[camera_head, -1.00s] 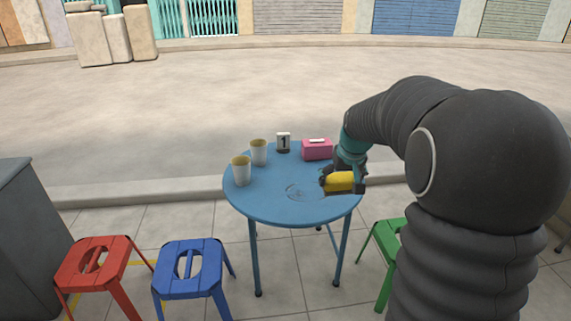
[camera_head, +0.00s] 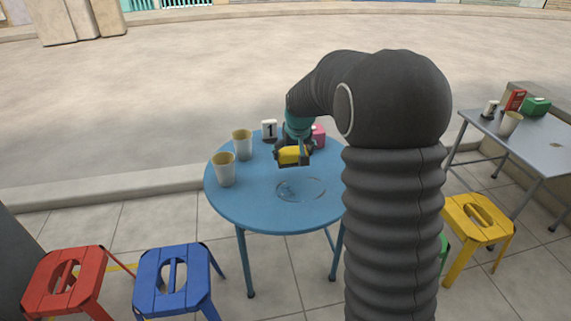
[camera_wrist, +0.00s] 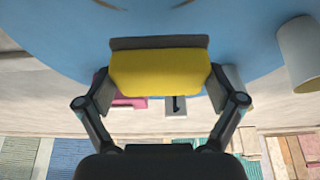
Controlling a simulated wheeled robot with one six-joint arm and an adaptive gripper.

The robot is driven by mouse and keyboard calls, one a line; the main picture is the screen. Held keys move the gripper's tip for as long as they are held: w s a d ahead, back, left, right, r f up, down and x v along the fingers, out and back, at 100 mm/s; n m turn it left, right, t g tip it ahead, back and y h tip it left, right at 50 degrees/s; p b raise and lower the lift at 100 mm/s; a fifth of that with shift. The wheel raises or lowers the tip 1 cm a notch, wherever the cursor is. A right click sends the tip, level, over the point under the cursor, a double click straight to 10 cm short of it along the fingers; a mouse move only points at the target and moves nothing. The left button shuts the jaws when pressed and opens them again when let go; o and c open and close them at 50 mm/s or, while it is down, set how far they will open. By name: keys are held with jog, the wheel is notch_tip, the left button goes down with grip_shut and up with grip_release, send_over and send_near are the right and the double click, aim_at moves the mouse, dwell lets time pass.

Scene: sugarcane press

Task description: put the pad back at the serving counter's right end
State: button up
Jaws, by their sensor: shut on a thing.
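The pad (camera_head: 293,155) is yellow with a dark grey layer on one face. My gripper (camera_head: 292,157) is shut on it and holds it over the round blue table. In the wrist view the pad (camera_wrist: 160,70) sits between the two fingers of my gripper (camera_wrist: 160,92), its grey layer along the upper edge. A wet ring-like mark (camera_head: 300,189) shows on the tabletop nearer than the pad. I cannot tell which surface, if any, is the serving counter; a dark grey unit (camera_head: 28,262) stands at the left edge.
The blue table (camera_head: 235,200) carries two cups (camera_head: 223,169), (camera_head: 242,143), a number 1 sign (camera_head: 269,130) and a pink box (camera_head: 318,135), partly hidden by my arm. Red (camera_head: 68,284), blue (camera_head: 173,278) and yellow (camera_head: 478,217) stools stand around. A grey table (camera_head: 545,150) is at right.

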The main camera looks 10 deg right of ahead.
aim_at(286, 150)
jog(key=shift+w+a+f, duration=0.8)
jog(key=shift+w+a, duration=0.15)
jog(key=shift+w, duration=0.05)
jog(key=shift+f, duration=2.05)
jog(key=shift+f, duration=0.15)
jog(key=o, duration=0.8)
jog(key=shift+c, duration=0.2)
